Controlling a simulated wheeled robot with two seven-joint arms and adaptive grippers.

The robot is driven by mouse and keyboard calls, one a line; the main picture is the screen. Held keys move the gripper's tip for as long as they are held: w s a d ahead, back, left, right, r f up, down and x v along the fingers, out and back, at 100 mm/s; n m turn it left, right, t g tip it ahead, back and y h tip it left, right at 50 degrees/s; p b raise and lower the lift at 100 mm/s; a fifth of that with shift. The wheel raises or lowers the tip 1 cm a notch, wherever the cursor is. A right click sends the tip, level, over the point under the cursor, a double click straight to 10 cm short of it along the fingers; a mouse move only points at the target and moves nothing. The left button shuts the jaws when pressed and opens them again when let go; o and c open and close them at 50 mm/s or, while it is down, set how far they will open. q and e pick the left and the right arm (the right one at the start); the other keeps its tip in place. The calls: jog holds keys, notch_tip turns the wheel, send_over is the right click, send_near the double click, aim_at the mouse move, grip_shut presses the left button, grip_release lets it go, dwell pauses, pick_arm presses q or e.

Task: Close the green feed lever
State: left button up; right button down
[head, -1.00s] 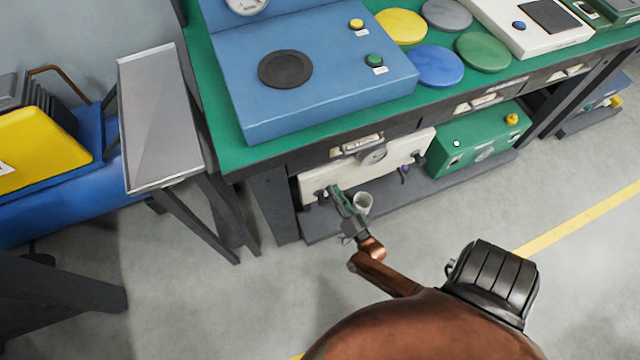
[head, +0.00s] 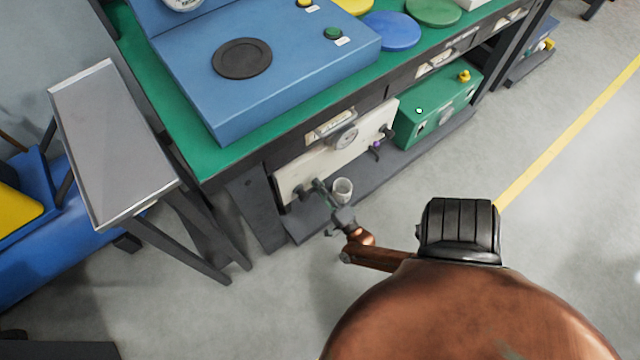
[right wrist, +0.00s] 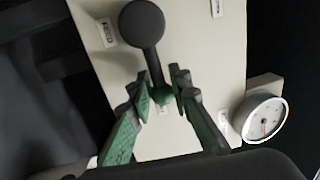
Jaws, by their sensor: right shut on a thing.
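The white panel (head: 335,155) stands on the low shelf under the bench, and my right gripper (head: 322,190) reaches its left end. A dark stem and round dark knob (right wrist: 142,24) show beyond the fingertips. A label reading FEED (right wrist: 106,32) is beside the knob. The fingers partly hide the lever, and its exact angle is hard to tell. My left gripper is not in view.
A gauge (right wrist: 265,118) sits right of the lever. A purple-tipped lever (head: 376,148) and a green box (head: 437,105) are farther right. A metal side table (head: 115,140) stands left of the bench.

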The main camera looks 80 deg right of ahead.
jog(key=shift+a+f+m, duration=0.2)
jog(key=shift+f+m, duration=0.15)
jog(key=shift+m, duration=0.05)
jog(key=c, duration=2)
grip_release()
jog(key=shift+d, duration=0.15)
jog(key=shift+c, duration=0.2)
jog(key=shift+s+r, duration=0.1)
jog(key=v, duration=1.2)
